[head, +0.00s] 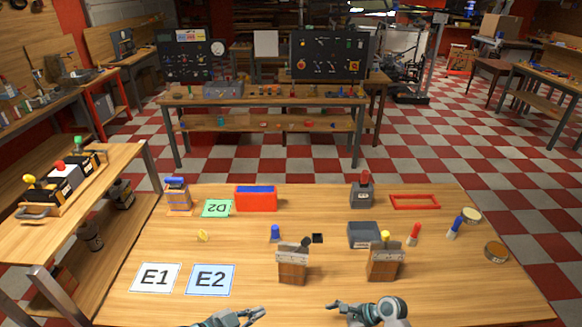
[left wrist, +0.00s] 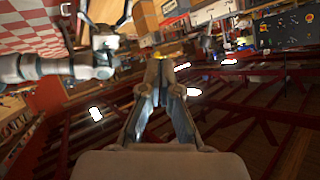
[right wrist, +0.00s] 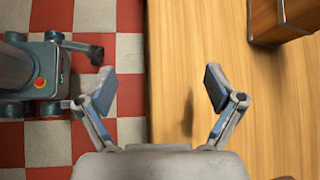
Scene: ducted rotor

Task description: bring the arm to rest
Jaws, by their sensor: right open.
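My left gripper (head: 256,314) is at the bottom edge of the head view, near the front of the wooden table (head: 240,255). In the left wrist view its fingers (left wrist: 158,68) come together at the tips, with nothing clearly held between them. My right gripper (head: 334,305) is right of it at the same front edge, apart from the things on the table. In the right wrist view its fingers (right wrist: 158,89) are spread wide and empty, above the table's edge, with checkered floor to the left.
Two wooden boxes (head: 292,268) (head: 384,265) stand beyond my right gripper. Cards E1 (head: 155,278) and E2 (head: 211,281) lie at the left. A grey bin (head: 363,236), a red bin (head: 256,201) and a red frame (head: 414,202) are farther back.

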